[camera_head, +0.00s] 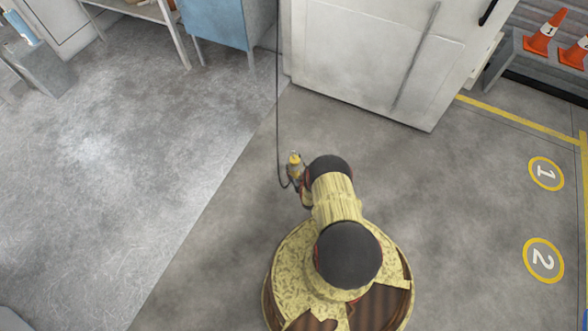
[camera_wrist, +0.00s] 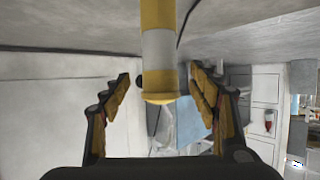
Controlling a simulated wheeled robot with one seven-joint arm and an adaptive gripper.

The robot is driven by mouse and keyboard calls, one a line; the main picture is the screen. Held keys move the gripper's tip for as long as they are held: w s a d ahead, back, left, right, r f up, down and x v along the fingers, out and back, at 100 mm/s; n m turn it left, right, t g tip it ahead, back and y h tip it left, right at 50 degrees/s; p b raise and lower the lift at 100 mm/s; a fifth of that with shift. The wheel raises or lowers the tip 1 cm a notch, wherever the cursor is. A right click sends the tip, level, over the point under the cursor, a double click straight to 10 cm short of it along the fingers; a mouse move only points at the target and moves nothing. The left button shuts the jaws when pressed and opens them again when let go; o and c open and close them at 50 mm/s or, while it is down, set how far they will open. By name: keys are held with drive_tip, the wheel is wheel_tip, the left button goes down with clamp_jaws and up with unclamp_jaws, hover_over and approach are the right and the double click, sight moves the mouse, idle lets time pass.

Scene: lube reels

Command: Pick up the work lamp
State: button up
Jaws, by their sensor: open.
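The work lamp (camera_head: 294,163) is a yellow and pale cylinder beside a dark cable, just left of the end of my arm in the head view. In the wrist view the lamp (camera_wrist: 158,50) is large, with a yellow top, a grey band and a yellow rounded lower end. My gripper (camera_wrist: 160,82) is open, with one finger on each side of the lamp's lower part. Gaps show between the lamp and both fingers. In the head view my arm hides most of the gripper.
A dark cable (camera_head: 278,100) runs down the picture to the lamp and loops there. A white cabinet (camera_head: 370,55) and a blue cabinet (camera_head: 218,22) stand beyond. Orange cones (camera_head: 543,33) are at the upper right. The floor around (camera_head: 450,190) is clear.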

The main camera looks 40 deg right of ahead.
sight(296, 168)
drive_tip(key=shift+s+a+f, duration=0.35)
drive_tip(key=shift+s+f, duration=0.4)
drive_tip(key=shift+s, duration=0.15)
drive_tip(key=shift+w+f+b, duration=0.2)
drive_tip(key=shift+f+b, duration=0.05)
drive_tip(key=shift+b, duration=0.05)
drive_tip(key=b+x, duration=0.1)
drive_tip(key=x, duration=0.1)
drive_tip(key=b+x, duration=0.1)
drive_tip(key=x, duration=0.1)
drive_tip(key=b+x, duration=0.1)
drive_tip(key=x, duration=0.1)
drive_tip(key=shift+s+f, duration=0.1)
drive_tip(key=shift+f, duration=0.2)
drive_tip(key=shift+w+d+f+b, duration=0.1)
drive_tip(key=shift+w+d+b, duration=0.05)
drive_tip(key=shift+w+b, duration=0.25)
drive_tip(key=shift+c, duration=0.4)
drive_tip(key=c, duration=1.5)
clamp_jaws()
drive_tip(key=shift+w, duration=0.1)
